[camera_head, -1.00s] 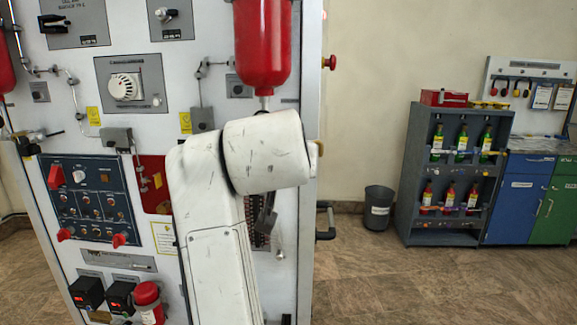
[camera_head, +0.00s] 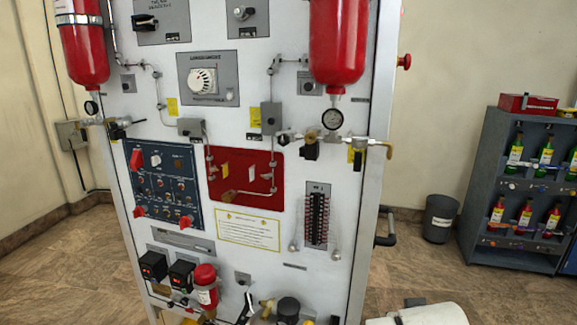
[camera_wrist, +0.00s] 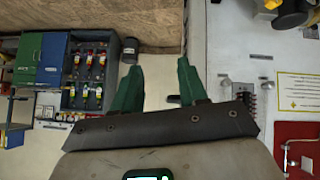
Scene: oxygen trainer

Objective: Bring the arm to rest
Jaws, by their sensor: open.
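My gripper (camera_wrist: 160,78) shows in the wrist view with its two green fingers spread apart and nothing between them. The trainer panel (camera_wrist: 225,45) is to the right of the fingers there, and the picture is upside down. In the head view only a white piece of my arm (camera_head: 425,315) shows at the bottom edge, right of centre. My gripper is not visible in that view. The trainer panel (camera_head: 205,120) stands upright in front of me, with two red cylinders (camera_head: 340,40) and a red plate (camera_head: 225,165).
A grey rack of small bottles (camera_head: 500,200) stands at the right, with a dark bin (camera_head: 440,218) beside it. A black handle (camera_head: 386,240) sticks out of the panel's right side. Valves and knobs project from the panel's front. Floor (camera_head: 50,270) is clear at the left.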

